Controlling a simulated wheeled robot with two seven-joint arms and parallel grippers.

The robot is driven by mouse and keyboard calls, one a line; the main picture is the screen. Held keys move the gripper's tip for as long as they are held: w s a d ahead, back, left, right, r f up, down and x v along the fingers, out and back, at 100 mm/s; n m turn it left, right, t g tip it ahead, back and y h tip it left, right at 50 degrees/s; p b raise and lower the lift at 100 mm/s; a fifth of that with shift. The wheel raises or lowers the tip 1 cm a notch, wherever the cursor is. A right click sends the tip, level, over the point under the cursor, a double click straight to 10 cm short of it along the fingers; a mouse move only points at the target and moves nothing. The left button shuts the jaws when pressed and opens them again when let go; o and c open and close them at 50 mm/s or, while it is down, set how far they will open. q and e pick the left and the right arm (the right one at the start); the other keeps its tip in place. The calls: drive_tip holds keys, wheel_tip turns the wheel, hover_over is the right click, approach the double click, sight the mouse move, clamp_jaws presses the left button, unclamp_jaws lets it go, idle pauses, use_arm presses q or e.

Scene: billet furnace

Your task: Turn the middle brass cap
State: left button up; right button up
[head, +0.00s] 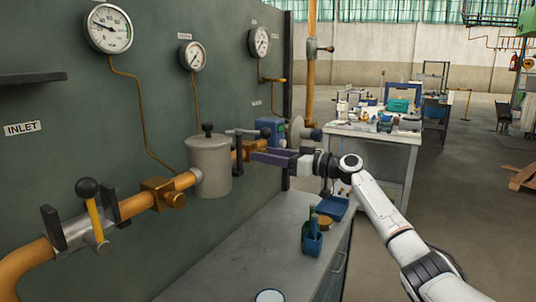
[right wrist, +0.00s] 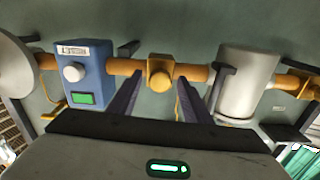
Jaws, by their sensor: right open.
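A brass fitting with a rounded cap (right wrist: 160,80) sits on the orange pipe between the grey canister (head: 209,166) and the blue meter box (head: 270,131). In the head view, my right gripper's purple fingers (head: 262,156) reach in from the right and partly hide this fitting (head: 247,147). In the right wrist view, the two open fingers (right wrist: 157,92) point at the fitting, one on each side of it. I cannot tell whether they touch it. Another brass fitting with a cap (head: 164,193) is on the pipe left of the canister. My left gripper does not show.
A yellow lever valve (head: 96,218) is on the pipe at left. Gauges (head: 108,28) are on the green panel above. A cluttered table (head: 375,142) stands behind.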

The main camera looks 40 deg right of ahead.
drive_tip(key=c, duration=1.1)
drive_tip(key=shift+o, duration=0.2)
drive_tip(key=shift+d+m+p, duration=0.1)
drive_tip(key=shift+m+p, duration=2.05)
drive_tip(key=shift+m, duration=7.55)
